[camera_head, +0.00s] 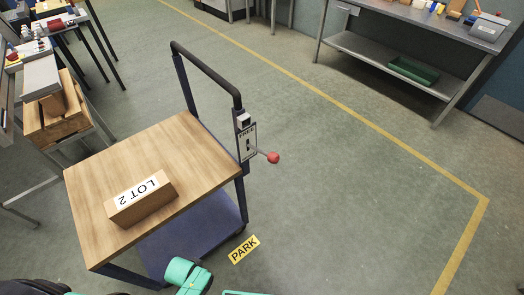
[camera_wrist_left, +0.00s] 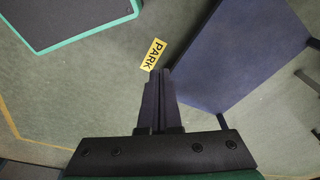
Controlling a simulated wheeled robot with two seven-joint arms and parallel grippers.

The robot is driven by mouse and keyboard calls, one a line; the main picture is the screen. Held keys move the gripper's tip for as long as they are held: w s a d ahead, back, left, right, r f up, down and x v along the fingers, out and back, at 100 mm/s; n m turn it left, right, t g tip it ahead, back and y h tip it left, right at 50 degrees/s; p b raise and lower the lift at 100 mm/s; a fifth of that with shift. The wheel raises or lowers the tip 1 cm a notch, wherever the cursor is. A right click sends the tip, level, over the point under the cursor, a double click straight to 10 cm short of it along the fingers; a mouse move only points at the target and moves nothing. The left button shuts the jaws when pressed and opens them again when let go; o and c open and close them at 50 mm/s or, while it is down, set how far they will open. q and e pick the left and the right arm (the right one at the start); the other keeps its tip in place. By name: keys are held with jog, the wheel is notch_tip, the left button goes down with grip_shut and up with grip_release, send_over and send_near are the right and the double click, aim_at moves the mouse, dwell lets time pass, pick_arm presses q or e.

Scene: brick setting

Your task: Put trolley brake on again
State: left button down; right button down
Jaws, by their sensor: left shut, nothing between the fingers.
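The trolley (camera_head: 150,165) has a wooden top, a blue lower shelf and a dark push handle (camera_head: 205,70). The shelf also shows in the wrist view (camera_wrist_left: 235,60). On the handle's right post is a brake plate (camera_head: 247,142), its upper word seeming to read FREE. A brake lever with a red knob (camera_head: 274,158) sticks out to the right from it. A yellow PARK label (camera_head: 244,249) lies on the floor by the trolley; it also shows in the wrist view (camera_wrist_left: 154,54). My left gripper (camera_wrist_left: 158,74) is shut and empty, low in the head view, apart from the lever.
A workbench (camera_head: 420,30) with a green tray (camera_head: 414,70) stands at the back right. Benches and a wooden crate (camera_head: 58,115) are at left. The floor right of the trolley is clear, with yellow lines.

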pick_arm(q)
jog(key=w+d+r+m+t+h, duration=0.1)
jog(key=w+d+r+h, duration=0.1)
jog(key=w+r, duration=0.6)
jog(key=w+d+r+m+t+h, duration=0.1)
jog(key=w+d+r+h, duration=0.2)
jog(key=r, duration=2)
jog(key=w+d+r+m+t+h, duration=0.1)
jog(key=w+d+r+h, duration=0.2)
jog(key=w+r, duration=1)
notch_tip(320, 180, up, 3)
jog(key=h, duration=0.3)
jog(key=shift+w+d+f+b, duration=0.15)
jog(key=shift+d+b, duration=0.1)
jog(key=shift+b, duration=0.15)
jog(key=shift+d, duration=0.1)
jog(key=p, duration=0.3)
send_over(261, 151)
jog(key=s+a, duration=0.2)
jog(key=s, duration=0.1)
notch_tip(261, 151, down, 4)
jog(key=f, duration=0.1)
jog(key=d+f, duration=0.2)
jog(key=f, duration=0.1)
jog(key=shift+s+d+p, duration=0.15)
jog(key=shift+s+p, duration=0.15)
jog(key=shift+s, duration=0.1)
